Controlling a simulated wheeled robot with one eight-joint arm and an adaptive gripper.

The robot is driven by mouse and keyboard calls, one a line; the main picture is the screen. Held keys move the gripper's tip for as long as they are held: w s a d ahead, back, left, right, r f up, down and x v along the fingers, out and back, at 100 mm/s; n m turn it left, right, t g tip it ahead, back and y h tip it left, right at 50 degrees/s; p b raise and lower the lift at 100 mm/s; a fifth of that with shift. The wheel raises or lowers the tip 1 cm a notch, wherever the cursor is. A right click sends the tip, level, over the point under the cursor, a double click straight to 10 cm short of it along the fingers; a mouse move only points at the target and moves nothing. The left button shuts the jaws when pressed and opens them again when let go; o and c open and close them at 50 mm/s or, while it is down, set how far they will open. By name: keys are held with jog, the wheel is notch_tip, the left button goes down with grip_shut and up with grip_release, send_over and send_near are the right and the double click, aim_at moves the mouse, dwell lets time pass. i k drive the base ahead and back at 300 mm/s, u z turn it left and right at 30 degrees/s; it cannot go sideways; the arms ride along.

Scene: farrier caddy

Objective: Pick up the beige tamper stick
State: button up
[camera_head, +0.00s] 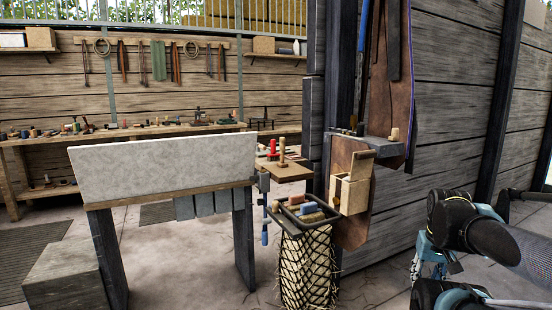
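An upright beige-brown wooden stick (282,149) with a wider foot stands on a small wooden shelf (290,172), left of the dark post. It looks like the tamper stick. A short beige peg (395,134) also stands on a dark ledge farther right, and I cannot tell for certain which of the two is the tamper stick. Links of my arm are at the lower right, well apart from both. I cannot make out my gripper's fingers in this view.
A red-handled tool (273,147) stands beside the stick. Below is a dark tray (302,222) of blocks over a netted basket (308,270). A wooden box (352,191) hangs to its right. A large pale board (163,165) on a stand is left; a cluttered bench (120,133) lies behind.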

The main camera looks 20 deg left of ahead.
aim_at(282, 140)
jog(key=u, duration=0.45)
jog(key=i, duration=0.7)
jog(key=u, duration=0.55)
